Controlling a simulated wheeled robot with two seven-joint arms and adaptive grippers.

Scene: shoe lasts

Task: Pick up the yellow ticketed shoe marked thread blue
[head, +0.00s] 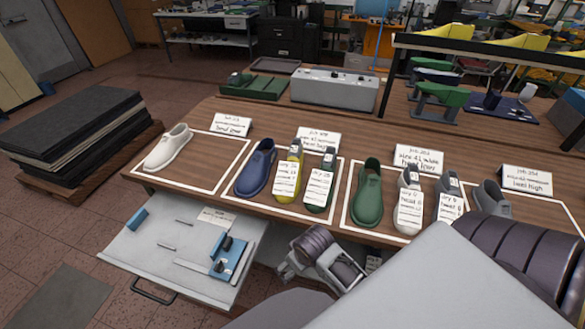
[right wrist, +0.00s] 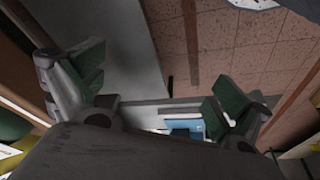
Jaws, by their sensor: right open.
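The yellow shoe last (head: 294,160) stands on the table in the second white-outlined bay, between a navy shoe (head: 256,167) and a dark green ticketed shoe (head: 329,161). A white ticket (head: 286,182) hangs over its front; its handwriting is too small to read surely. My right gripper (right wrist: 160,88) is open in the right wrist view, with nothing between its dark green pads. In the head view a gripper, apparently my right one, is below the table's front edge, beside the drawer and apart from the yellow shoe. My left gripper is not in view.
More shoes stand along the table: white (head: 168,147), green (head: 367,193), and grey ones (head: 490,198) at right, some ticketed. Name cards stand behind the bays. An open drawer (head: 150,255) holding a blue tray (head: 232,258) juts out below. A grey box (head: 335,91) stands behind.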

